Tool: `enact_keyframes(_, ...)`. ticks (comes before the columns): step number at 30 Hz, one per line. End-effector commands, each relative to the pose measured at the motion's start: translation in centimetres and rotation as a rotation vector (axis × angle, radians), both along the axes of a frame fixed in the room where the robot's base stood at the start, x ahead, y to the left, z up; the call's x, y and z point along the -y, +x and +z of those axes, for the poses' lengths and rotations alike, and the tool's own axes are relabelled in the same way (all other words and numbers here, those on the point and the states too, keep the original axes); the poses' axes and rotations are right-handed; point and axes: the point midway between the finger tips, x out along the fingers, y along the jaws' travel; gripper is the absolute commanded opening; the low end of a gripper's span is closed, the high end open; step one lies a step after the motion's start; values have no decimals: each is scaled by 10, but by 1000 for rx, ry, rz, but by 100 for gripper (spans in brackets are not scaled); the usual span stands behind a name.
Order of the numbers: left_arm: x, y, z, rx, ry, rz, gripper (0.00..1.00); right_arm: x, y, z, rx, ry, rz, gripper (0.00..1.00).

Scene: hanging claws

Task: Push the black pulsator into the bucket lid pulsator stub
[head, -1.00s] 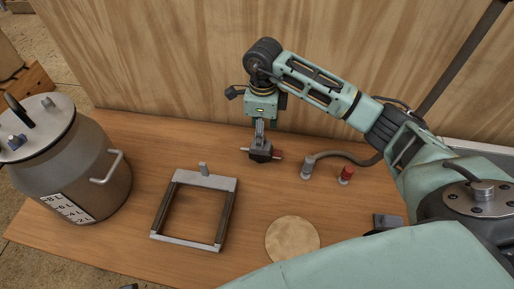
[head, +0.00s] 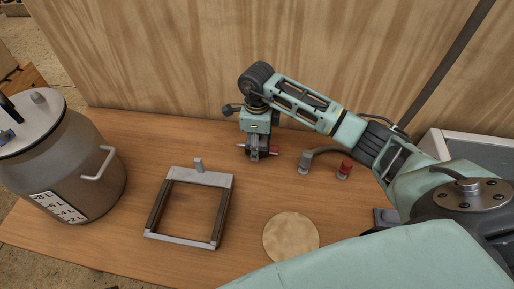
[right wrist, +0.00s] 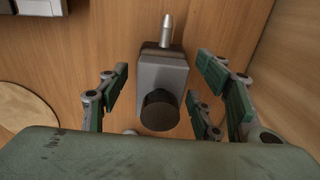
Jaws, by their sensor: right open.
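The pulsator sits on the table's far middle in the head view, mostly hidden by my right gripper (head: 257,148); a red nozzle end (head: 274,153) shows at its side. In the right wrist view the pulsator (right wrist: 162,78) is a grey box with a round black knob and a metal nozzle. It lies between the spread green-padded fingers of my right gripper (right wrist: 163,88), with gaps on both sides. The bucket (head: 80,165) stands at the left, cut by the edge. Its lid (head: 50,112) carries a grey knob-like stub (head: 38,97). My left gripper is not in view.
A grey metal frame (head: 190,240) stands on the table between bucket and gripper. A round tan disc (head: 290,237) lies front middle. A grey fitting (head: 305,163) with a hose and a red-capped piece (head: 344,170) stand right of the gripper. A wooden wall (head: 200,60) rises behind.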

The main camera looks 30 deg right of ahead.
Motion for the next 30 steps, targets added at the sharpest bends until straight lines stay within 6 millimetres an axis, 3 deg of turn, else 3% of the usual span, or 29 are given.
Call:
enact_keyframes(4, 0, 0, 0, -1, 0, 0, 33, 0, 0, 0, 1, 1, 0, 59)
enact_keyframes(24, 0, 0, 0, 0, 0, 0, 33, 0, 0, 1, 1, 1, 0, 1)
enact_keyframes(30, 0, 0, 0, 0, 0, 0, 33, 0, 1, 2, 2, 1, 0, 0)
